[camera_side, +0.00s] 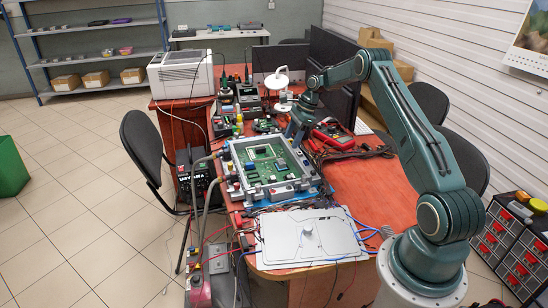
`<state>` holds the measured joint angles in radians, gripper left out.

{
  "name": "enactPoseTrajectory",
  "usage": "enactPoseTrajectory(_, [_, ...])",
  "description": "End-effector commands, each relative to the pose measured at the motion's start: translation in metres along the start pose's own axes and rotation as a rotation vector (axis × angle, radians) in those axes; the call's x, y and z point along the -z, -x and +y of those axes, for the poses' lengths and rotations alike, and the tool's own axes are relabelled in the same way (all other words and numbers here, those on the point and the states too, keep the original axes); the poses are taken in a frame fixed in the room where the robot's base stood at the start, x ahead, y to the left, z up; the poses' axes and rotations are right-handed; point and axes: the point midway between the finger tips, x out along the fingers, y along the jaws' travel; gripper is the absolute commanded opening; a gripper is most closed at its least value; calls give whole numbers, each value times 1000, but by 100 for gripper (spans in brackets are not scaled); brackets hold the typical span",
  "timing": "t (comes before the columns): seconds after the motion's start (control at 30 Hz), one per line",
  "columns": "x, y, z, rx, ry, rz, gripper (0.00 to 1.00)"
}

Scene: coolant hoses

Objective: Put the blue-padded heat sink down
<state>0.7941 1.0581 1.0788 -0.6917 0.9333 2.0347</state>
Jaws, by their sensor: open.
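My gripper (296,135) points down above the back right corner of a grey frame, and it is open. The gap between its fingers is too small to see well. The grey frame (281,190) holds a green circuit board (262,152) with chips and pale blocks on it. Small blue parts sit around the frame, one of them at its left wall (249,167). I cannot make out which part is the blue-padded heat sink; it is too small to tell or is hidden by the gripper.
A silver plate (280,242) with a round knob lies in front of the frame. Hoses and cables (203,200) run along the left table edge. A red multimeter (333,134) and tangled leads lie right of the gripper. Bare red tabletop (365,190) shows at the right.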

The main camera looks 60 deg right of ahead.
Motion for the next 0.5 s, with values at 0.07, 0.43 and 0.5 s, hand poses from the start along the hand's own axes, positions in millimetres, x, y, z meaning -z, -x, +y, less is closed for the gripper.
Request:
enactPoseTrajectory(0.07, [0, 12, -1, 3, -1, 0, 55])
enactPoseTrajectory(0.43, [0, 29, 0, 1, 0, 0, 55])
enactPoseTrajectory(0.5, [0, 29, 0, 1, 0, 0, 55])
